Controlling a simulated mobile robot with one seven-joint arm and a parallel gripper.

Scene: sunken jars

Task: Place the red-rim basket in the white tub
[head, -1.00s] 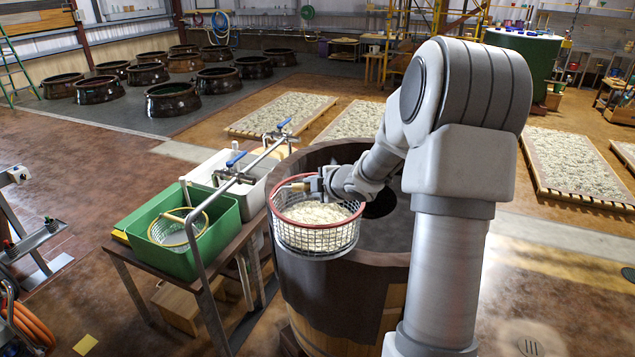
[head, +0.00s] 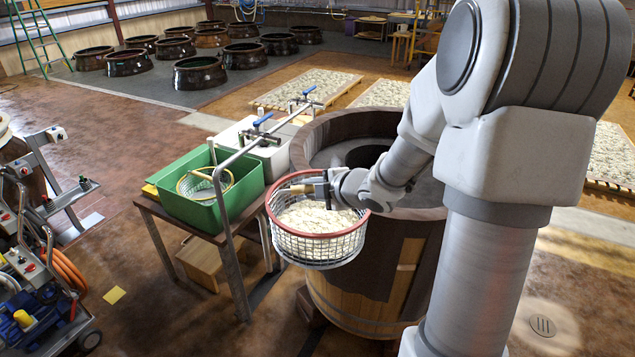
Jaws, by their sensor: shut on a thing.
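The red-rim basket (head: 293,246) is a round wire basket holding pale, flaky material. It hangs roughly level in front of the wooden vat, near the table's right end. My gripper (head: 318,188) is at the far side of its rim, shut on the basket; the exact contact is small and partly hidden. The white tub (head: 273,161) stands on the table beyond the green tub, up and left of the basket. The arm hides part of the vat, and the white tub's inside shows only partly.
A green tub (head: 243,198) on the table (head: 226,238) holds a yellow-rim basket (head: 183,186). A metal pipe with blue-handled taps (head: 263,120) runs above both tubs. The large wooden vat (head: 350,306) stands to the right. A wheeled machine (head: 40,318) is at lower left.

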